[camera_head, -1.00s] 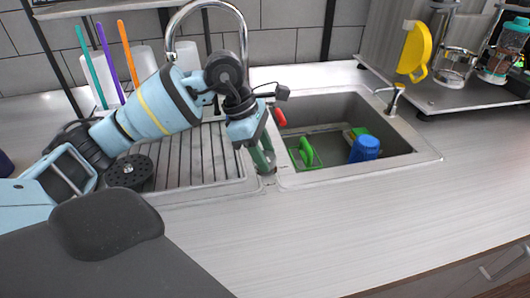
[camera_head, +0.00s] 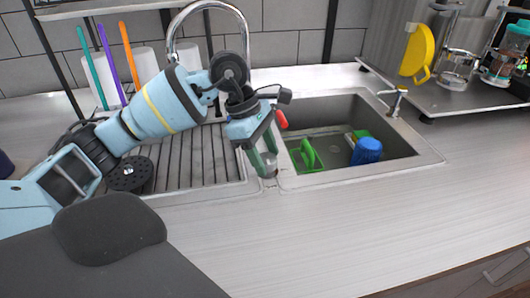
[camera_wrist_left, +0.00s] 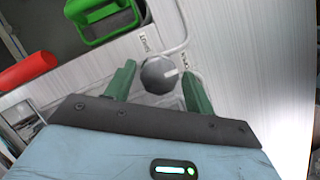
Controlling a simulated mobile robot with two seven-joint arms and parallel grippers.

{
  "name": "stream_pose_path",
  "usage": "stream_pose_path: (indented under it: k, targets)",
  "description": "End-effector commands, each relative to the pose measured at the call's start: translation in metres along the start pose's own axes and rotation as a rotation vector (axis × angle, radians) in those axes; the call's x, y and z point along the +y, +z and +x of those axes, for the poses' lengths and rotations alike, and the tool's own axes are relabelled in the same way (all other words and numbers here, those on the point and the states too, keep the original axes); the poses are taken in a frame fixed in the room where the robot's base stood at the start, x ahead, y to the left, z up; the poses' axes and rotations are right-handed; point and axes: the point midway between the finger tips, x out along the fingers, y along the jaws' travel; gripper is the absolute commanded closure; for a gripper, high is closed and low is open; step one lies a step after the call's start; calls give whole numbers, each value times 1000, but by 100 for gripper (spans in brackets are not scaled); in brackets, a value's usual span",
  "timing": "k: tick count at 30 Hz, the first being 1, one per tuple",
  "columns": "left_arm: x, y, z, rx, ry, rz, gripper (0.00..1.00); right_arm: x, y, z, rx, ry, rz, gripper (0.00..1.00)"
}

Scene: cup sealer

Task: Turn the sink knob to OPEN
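The sink knob (camera_wrist_left: 159,75) is a round dark grey knob with a pale mark, seen in the left wrist view beside small printed labels too small to read surely. My left gripper (camera_wrist_left: 155,88) is open, with one green finger on each side of the knob and a visible gap to the right finger. In the head view my left gripper (camera_head: 265,172) points down at the strip between the drainboard and the basin, where the knob is mostly hidden by the fingers. My right gripper is in neither view.
The sink basin (camera_head: 325,119) holds a green-handled item (camera_head: 306,155) and a blue cup (camera_head: 366,151). A red piece (camera_head: 281,119) is at the basin's left edge. The curved faucet (camera_head: 207,8) rises behind my left arm. The counter in front (camera_head: 330,225) is clear.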

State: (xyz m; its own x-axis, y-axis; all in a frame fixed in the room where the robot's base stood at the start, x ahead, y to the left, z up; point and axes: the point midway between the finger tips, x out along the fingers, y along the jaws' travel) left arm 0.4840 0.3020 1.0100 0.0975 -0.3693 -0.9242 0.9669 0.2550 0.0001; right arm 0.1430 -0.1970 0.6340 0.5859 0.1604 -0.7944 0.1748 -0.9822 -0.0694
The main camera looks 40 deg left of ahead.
Motion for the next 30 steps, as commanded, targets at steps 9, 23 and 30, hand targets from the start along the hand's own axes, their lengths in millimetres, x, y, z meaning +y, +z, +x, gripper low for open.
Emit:
stream_pose_path:
  k: [9, 23, 30]
  targets:
    - [0, 0, 0, -1, 0, -1, 37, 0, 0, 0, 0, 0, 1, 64]
    - [0, 0, -57, -2, 3, 0, 37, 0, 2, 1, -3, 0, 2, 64]
    - [0, 0, -77, -1, 0, -1, 37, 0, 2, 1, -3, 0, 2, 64]
